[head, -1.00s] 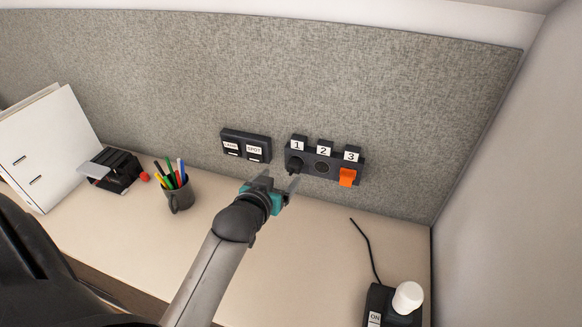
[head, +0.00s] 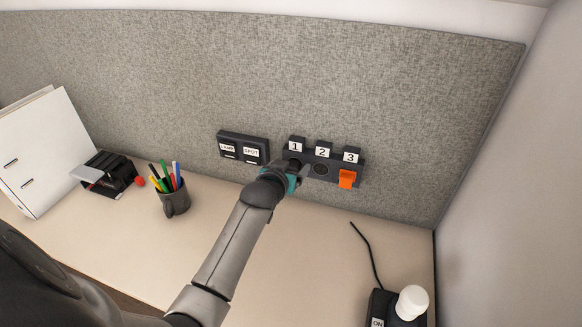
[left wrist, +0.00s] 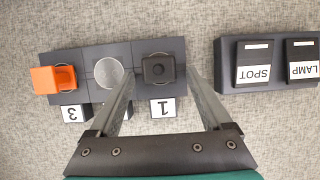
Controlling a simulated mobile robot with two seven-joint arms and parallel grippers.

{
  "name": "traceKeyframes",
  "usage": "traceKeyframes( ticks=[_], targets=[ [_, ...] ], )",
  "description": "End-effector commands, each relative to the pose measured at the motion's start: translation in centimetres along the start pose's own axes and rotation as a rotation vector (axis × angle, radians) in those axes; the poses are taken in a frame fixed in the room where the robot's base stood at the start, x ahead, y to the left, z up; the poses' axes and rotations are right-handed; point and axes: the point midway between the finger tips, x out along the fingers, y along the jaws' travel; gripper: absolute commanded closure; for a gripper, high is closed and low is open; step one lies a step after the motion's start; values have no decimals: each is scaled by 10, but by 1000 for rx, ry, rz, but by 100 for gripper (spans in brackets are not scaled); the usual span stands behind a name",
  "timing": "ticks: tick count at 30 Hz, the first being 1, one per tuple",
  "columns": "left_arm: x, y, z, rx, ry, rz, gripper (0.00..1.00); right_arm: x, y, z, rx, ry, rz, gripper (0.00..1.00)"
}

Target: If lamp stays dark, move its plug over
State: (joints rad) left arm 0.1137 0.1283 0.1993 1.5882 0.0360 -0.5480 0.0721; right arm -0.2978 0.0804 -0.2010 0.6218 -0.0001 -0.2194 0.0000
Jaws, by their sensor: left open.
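The socket strip (head: 330,181) is on the fabric partition, with sockets labelled 1, 2 and 3. A black plug (left wrist: 159,69) sits in socket 1 in the left wrist view. Socket 2 (left wrist: 109,72) is empty. An orange plug or cover (head: 347,179) fills socket 3. My left gripper (left wrist: 160,82) is open, with one finger on each side of the black plug; I cannot tell whether they touch it. In the head view the gripper (head: 295,170) hides most of that plug. The lamp (head: 411,301), with a white bulb, stands dark at the lower right. My right gripper is out of view.
A switch panel (head: 243,147) marked LAMP and SPOT is left of the strip. A pen cup (head: 175,201), a black desk holder (head: 111,173) and a white binder (head: 42,147) stand at the left. A black cord (head: 367,250) runs by the lamp.

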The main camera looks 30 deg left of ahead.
Motion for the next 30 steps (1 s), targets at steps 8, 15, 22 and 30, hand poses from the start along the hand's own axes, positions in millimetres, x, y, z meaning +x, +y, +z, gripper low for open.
traceKeyframes(
  ticks=[8, 15, 22, 30],
  targets=[
    [0, 0, 0, 0, 0, 0, 33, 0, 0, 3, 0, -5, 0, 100],
    [0, 0, 0, 0, 0, 0, 60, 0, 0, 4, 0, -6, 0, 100],
    [0, 0, 0, 0, 0, 0, 86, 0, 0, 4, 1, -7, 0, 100],
    [0, 0, 0, 0, -1, 0, 60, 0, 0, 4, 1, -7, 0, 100]
  ],
)
